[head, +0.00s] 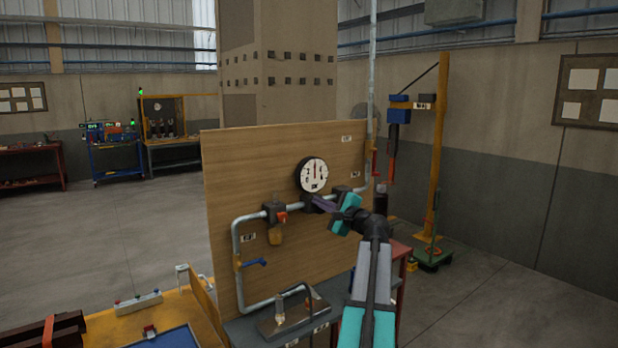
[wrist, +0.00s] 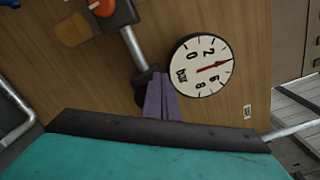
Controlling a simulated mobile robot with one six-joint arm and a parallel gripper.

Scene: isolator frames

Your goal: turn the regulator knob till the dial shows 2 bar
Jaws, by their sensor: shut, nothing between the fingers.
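The round white dial (head: 313,174) is on the upright wooden board, above the pipe. In the wrist view the dial (wrist: 201,66) appears turned on its side, and its red needle points past the 2, between the 2 and a digit that looks like 6. The dark regulator (head: 308,204) sits on the pipe below the dial; in the wrist view it (wrist: 143,88) is partly behind my fingers. I cannot make out its knob clearly. My gripper (head: 318,204) is shut, its purple fingers (wrist: 160,98) in front of the regulator; I cannot tell if they touch it.
A filter unit with an orange-red knob (head: 281,216) and amber bowl (head: 275,237) is left on the pipe. A blue-handled valve (head: 256,262) sits lower left. A red-handled valve (head: 374,165) is on the riser at right.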

